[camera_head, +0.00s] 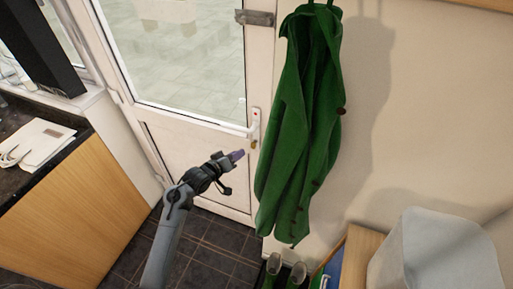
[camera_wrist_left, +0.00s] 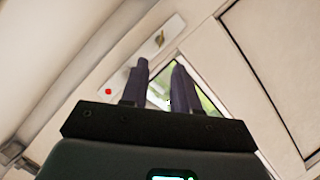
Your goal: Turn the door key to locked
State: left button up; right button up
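The white door (camera_head: 205,159) has a white handle on a pale plate (camera_head: 256,118) at its right edge. A small brass-coloured piece (camera_head: 253,145), apparently the key or its lock, sits below the handle. In the left wrist view a pale plate (camera_wrist_left: 125,75) carries a small brass-coloured piece (camera_wrist_left: 160,38) beyond the fingertips; its turn angle is too small to tell. My left gripper (camera_head: 239,155) points at the door, just left of and below the brass piece. In the wrist view its two dark fingers (camera_wrist_left: 160,66) stand apart with nothing between them. My right gripper is out of view.
A green coat (camera_head: 300,130) hangs just right of the handle. Boots (camera_head: 285,270) stand below it. A wooden-fronted counter (camera_head: 75,215) is at the left. Tiled floor (camera_head: 205,245) is clear before the door.

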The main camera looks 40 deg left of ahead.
aim_at(253, 145)
pick_arm(q)
jog(key=x, duration=1)
grip_shut()
